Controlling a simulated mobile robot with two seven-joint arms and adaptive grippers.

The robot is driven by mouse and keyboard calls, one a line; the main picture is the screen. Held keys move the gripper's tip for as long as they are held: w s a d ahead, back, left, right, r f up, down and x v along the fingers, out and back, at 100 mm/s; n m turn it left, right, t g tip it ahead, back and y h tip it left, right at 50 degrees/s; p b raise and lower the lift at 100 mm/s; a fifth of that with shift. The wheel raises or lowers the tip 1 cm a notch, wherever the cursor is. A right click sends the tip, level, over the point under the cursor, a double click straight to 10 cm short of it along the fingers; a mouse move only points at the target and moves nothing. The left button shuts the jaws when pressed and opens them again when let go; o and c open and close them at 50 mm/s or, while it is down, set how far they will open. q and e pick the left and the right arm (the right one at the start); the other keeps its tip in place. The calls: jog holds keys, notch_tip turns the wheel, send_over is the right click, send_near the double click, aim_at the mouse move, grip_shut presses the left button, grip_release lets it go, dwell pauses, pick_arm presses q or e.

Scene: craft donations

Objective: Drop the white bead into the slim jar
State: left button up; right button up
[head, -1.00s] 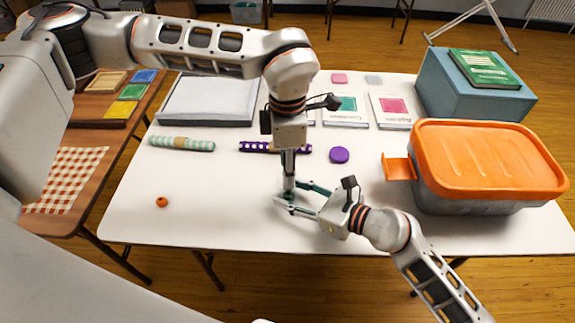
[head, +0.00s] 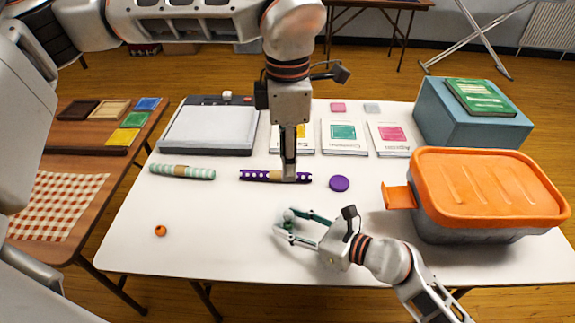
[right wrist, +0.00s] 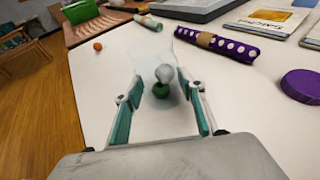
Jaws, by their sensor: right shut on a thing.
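The slim jar (right wrist: 186,55) is clear and hard to make out; it stands upright between my right gripper's fingers in the right wrist view. The white bead (right wrist: 164,73) shows inside the jar's outline, directly above a green bead (right wrist: 161,91) and seemingly touching it. My right gripper (head: 280,222) is shut on the jar, low over the white table; its fingers also show in the right wrist view (right wrist: 160,92). My left gripper (head: 289,180) points down above and behind the jar, in front of the purple roll in the head view. Its fingers are seen edge-on, so their opening is hidden.
The purple dotted roll (head: 252,175), purple disc (head: 339,183) and green striped roll (head: 170,171) lie behind the jar. An orange bead (head: 160,231) lies at left. An orange-lidded box (head: 485,185) stands at right. The table's (head: 215,235) front left is mostly clear.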

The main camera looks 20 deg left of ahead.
jog(key=o, duration=0.9)
jog(key=v, duration=1.2)
jog(key=shift+s, duration=0.1)
